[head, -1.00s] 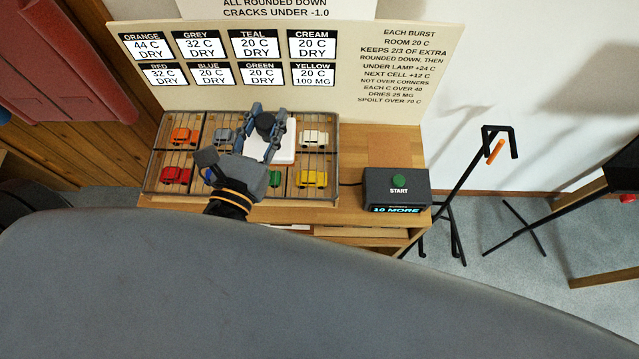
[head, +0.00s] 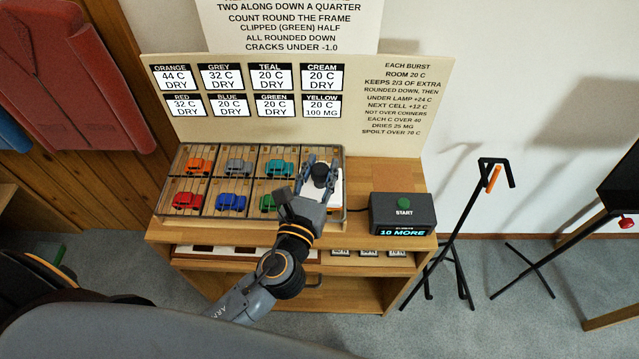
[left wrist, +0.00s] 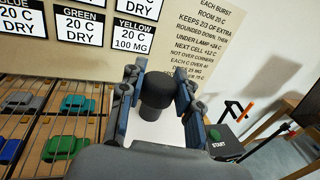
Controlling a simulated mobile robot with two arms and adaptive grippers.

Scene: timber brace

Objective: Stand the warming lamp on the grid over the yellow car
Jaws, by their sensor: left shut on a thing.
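The warming lamp (head: 332,196) is a white block with a black knob on top. My left gripper (head: 321,173) is shut on the knob, and the lamp is over the right-hand column of the wire grid (head: 161,196). The lamp also shows in the left wrist view (left wrist: 150,131), its knob between the two fingers. The yellow car and the cream car are hidden behind the lamp and gripper. I cannot tell whether the lamp touches the grid. My right gripper is out of view.
The orange (head: 199,167), grey (head: 239,166), teal (head: 279,168), red (head: 187,201), blue (head: 231,201) and green (head: 268,202) cars sit in the grid's other cells. The START box (head: 402,214) reads 10 MORE and stands right of the grid. A sign board (head: 300,130) rises behind.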

